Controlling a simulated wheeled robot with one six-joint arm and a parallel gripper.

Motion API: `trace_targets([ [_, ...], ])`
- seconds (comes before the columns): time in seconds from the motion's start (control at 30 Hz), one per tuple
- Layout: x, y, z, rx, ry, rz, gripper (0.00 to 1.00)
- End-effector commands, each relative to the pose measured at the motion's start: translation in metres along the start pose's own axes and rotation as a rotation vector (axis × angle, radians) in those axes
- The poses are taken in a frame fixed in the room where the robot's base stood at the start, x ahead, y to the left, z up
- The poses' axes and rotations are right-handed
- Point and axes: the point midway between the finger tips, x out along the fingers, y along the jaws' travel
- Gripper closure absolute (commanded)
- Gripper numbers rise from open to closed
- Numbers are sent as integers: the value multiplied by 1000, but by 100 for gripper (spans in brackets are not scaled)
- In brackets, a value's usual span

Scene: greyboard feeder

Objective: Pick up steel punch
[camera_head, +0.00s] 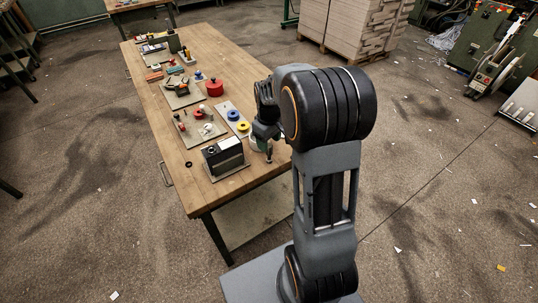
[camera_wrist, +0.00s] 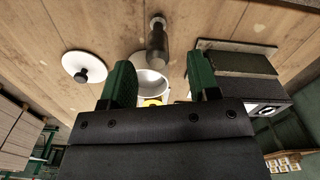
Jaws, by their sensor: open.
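The steel punch (camera_wrist: 157,42) appears in the wrist view as a dark upright cylinder with a lighter metal end, standing on the wooden table (camera_head: 222,55). In the head view it shows small (camera_head: 268,154) near the table's right edge, just below my gripper (camera_head: 266,133). In the wrist view my gripper (camera_wrist: 160,80) is open, with green fingers spread apart and nothing held. The punch lies beyond the fingertips, roughly centred between them, and I cannot tell the exact distance.
A white round pot (camera_wrist: 152,79) shows between the fingers, close to the punch. A white lid with a black knob (camera_wrist: 82,67) lies to the left. A dark box (camera_head: 224,157) stands nearby on a board. Several other parts and tools lie farther along the table.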

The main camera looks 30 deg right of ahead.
Motion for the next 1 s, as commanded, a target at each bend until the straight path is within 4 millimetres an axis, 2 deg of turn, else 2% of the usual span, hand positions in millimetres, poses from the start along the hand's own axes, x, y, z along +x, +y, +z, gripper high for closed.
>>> trace_targets([
  [0.4, 47, 3, 0, 0, -3, -2, 44],
  [0.73, 52, 3, 0, 1, 0, 0, 44],
  [1.0, 52, 3, 0, 1, 0, 0, 69],
])
